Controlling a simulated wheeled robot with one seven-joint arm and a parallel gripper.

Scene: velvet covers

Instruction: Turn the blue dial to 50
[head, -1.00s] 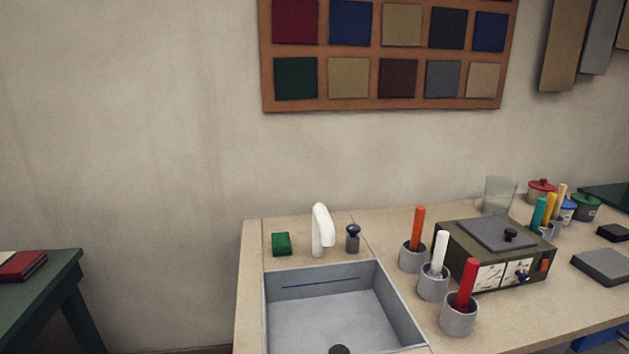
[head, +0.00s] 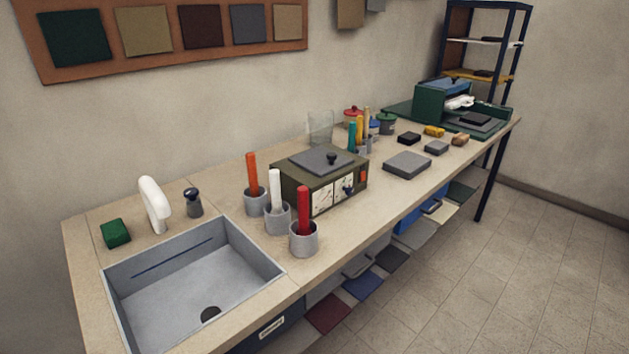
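An olive-green box (head: 290,188) with a grey lid and black lid knob stands on the counter, right of the sink. Its front carries two white dial faces: a left one (head: 321,200) and a right one with a small dark blue dial (head: 349,190) on it. The scale marks and the dial's setting are too small to read. An orange switch (head: 363,176) sits at the front's right end. My gripper is not in view.
Grey cups with orange, white and red (head: 303,211) handles stand left of the box, close to its front. A sink (head: 190,285) lies further left. A flat grey block (head: 407,165) lies right of the box. Open tiled floor (head: 480,270) runs along the counter's front.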

